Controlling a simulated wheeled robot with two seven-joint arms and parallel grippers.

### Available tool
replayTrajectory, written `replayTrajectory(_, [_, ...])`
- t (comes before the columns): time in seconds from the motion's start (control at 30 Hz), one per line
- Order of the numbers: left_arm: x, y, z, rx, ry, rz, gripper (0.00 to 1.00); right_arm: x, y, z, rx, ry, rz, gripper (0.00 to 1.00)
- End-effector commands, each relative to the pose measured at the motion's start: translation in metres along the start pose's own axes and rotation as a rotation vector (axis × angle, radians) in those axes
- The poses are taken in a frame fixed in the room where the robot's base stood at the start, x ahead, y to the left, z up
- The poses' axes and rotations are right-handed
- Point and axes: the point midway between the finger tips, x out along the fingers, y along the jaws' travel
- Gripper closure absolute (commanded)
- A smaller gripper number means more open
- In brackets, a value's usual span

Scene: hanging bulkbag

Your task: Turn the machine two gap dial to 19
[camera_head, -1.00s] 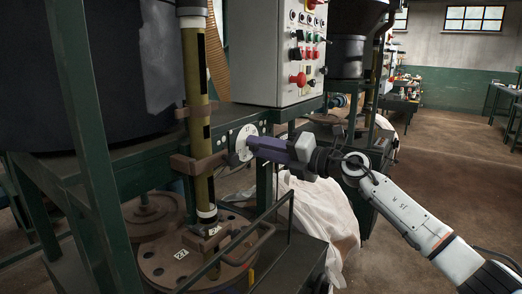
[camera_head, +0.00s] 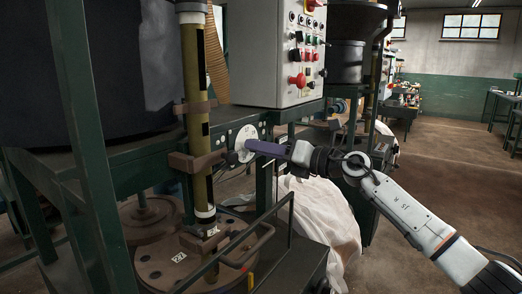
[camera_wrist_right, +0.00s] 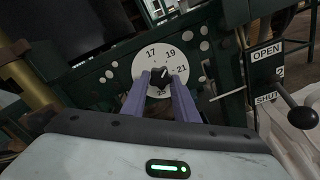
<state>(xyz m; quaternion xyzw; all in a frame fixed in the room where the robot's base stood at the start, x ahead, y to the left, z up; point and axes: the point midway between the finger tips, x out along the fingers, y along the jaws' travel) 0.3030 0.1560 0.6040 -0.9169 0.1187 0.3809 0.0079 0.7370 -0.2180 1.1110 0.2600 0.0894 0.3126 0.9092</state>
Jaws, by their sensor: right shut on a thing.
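The gap dial (camera_head: 246,133) is a white round plate on the green machine frame, beside the yellow-and-black post. In the right wrist view the dial plate (camera_wrist_right: 148,58) shows 17, 19, 21 and 25. At its middle is a black knob (camera_wrist_right: 162,74) with a light mark tilted up and to the right, roughly toward 19; the exact reading is hard to tell. My right gripper (camera_head: 252,146) is at the dial; in the wrist view its purple fingers (camera_wrist_right: 160,88) are shut on the knob, one on each side. My left gripper is not in view.
A grey control box (camera_head: 270,50) with red and green buttons hangs above the dial. A lever with an OPEN/SHUT plate (camera_wrist_right: 267,52) stands to the right in the wrist view. A green rail (camera_head: 235,245) and a white bag (camera_head: 325,215) are below.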

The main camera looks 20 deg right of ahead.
Motion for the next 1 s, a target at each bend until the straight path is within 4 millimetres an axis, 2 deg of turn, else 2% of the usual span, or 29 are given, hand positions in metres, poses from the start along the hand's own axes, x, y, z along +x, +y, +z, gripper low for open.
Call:
replayTrajectory(0.27, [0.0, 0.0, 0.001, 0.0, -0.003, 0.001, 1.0, 0.0, -0.001, 0.0, 0.0, 0.002, -0.001, 0.96])
replayTrajectory(0.3, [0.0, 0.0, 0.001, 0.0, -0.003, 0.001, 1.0, 0.0, -0.001, 0.0, 0.0, 0.002, -0.001, 0.67])
replayTrajectory(0.37, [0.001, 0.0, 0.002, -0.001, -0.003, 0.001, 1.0, 0.0, -0.001, 0.0, 0.0, 0.001, -0.001, 0.56])
replayTrajectory(0.4, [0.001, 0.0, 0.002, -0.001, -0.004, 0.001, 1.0, 0.0, -0.001, 0.0, 0.001, 0.001, -0.001, 0.54])
replayTrajectory(0.67, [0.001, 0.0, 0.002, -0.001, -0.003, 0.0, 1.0, -0.001, 0.0, 0.0, 0.001, 0.0, -0.001, 0.54])
replayTrajectory(0.77, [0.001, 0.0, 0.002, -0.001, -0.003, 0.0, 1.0, -0.007, -0.001, 0.0, 0.0, 0.0, -0.002, 0.54])
replayTrajectory(1.0, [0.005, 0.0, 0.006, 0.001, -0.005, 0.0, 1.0, -0.05, -0.003, -0.002, -0.001, 0.002, -0.005, 0.54])
